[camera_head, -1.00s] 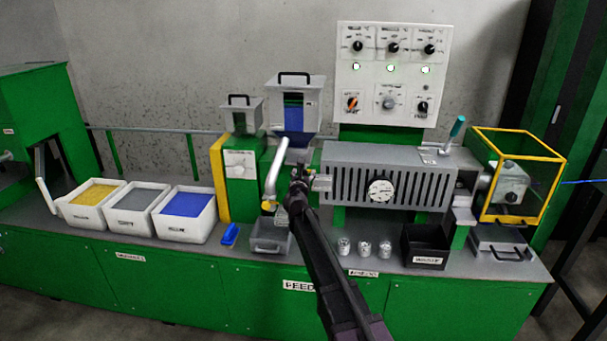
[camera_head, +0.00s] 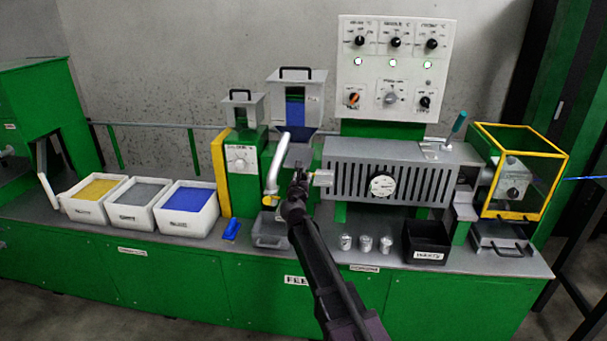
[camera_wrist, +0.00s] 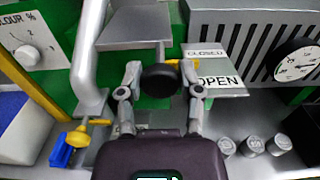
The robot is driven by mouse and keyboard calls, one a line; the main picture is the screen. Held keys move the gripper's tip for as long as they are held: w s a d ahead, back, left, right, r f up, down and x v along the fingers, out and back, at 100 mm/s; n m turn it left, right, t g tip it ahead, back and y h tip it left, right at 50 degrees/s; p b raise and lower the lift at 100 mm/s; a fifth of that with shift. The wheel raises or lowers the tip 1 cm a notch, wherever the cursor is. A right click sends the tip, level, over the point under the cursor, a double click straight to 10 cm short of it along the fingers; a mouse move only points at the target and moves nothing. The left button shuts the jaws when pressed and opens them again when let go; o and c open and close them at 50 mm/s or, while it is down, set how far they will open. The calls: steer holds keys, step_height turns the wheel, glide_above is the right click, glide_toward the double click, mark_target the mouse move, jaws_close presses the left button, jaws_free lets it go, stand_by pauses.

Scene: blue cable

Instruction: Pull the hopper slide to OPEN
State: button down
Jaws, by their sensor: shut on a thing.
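The hopper (camera_head: 296,95) shows blue material behind its window. My gripper (camera_head: 298,182) is below it at the hopper throat. In the wrist view, my gripper (camera_wrist: 161,74) has one finger on each side of a round black knob (camera_wrist: 160,78) and is shut on it. The grey slide plate (camera_wrist: 134,25) lies just beyond the knob. A yellow pointer (camera_wrist: 173,62) sticks out to the right of the knob, near the boundary between the CLOSED label (camera_wrist: 205,53) and the OPEN label (camera_wrist: 219,81). My fingers hide the knob's sides.
A grey bent pipe (camera_wrist: 86,60) stands close left of my gripper. The slotted barrel housing (camera_head: 390,170) with a gauge (camera_head: 383,186) is to the right. Several metal weights (camera_head: 365,243) and a black bin (camera_head: 427,240) stand on the bench. A grey tray (camera_head: 270,230) sits below.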

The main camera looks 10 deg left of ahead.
steer(key=shift+s, duration=0.2)
steer(key=shift+c, duration=1.3)
jaws_free()
steer(key=shift+s, duration=0.1)
steer(key=s, duration=1.1)
steer(key=shift+s+a, duration=0.2)
steer(key=shift+s, duration=0.2)
